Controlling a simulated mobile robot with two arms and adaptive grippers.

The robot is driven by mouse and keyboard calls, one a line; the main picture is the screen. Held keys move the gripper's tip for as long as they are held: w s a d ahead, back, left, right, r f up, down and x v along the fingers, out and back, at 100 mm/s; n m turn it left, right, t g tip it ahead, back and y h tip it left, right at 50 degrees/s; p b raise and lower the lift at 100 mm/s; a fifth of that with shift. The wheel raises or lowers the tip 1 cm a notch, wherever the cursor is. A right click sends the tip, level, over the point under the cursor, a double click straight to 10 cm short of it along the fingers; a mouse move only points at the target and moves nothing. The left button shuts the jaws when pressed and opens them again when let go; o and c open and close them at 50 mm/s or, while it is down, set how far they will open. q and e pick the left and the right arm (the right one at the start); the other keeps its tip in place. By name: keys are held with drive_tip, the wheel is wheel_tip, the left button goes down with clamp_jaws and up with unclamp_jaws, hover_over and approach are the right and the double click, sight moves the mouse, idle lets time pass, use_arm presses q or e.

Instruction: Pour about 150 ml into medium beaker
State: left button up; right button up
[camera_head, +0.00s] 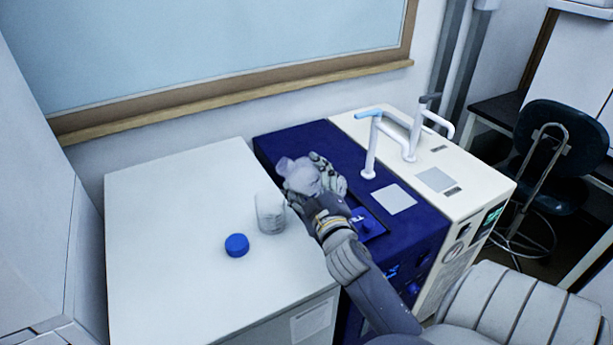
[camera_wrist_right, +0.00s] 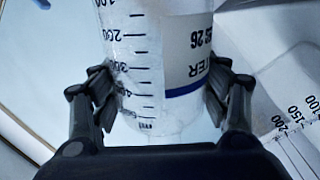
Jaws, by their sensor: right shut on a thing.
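The beaker (camera_head: 270,212) is clear glass and stands upright on the white bench top near its right edge. Its graduated wall also shows at the right of the right wrist view (camera_wrist_right: 295,130). My right gripper (camera_head: 318,190) is shut on a clear graduated bottle (camera_head: 298,175), which is tilted with its mouth to the upper left, above and behind the beaker. The bottle fills the middle of the right wrist view (camera_wrist_right: 150,70), between both fingers. I cannot make out a stream of liquid. My left gripper is not in view.
A blue cap (camera_head: 237,245) lies on the white bench (camera_head: 170,240), left of the beaker. A dark blue unit (camera_head: 285,145) and a white unit with taps (camera_head: 455,165) stand to the right. The bench's left part is clear.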

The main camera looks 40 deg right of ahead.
idle(0.5)
drive_tip(key=shift+f+n+b, duration=0.55)
drive_tip(key=shift+f+n, duration=0.05)
drive_tip(key=shift+f, duration=0.1)
drive_tip(key=shift+f+n, duration=0.3)
drive_tip(key=shift+n, duration=0.4)
drive_tip(key=shift+n+y, duration=0.3)
drive_tip(key=shift+n, duration=0.3)
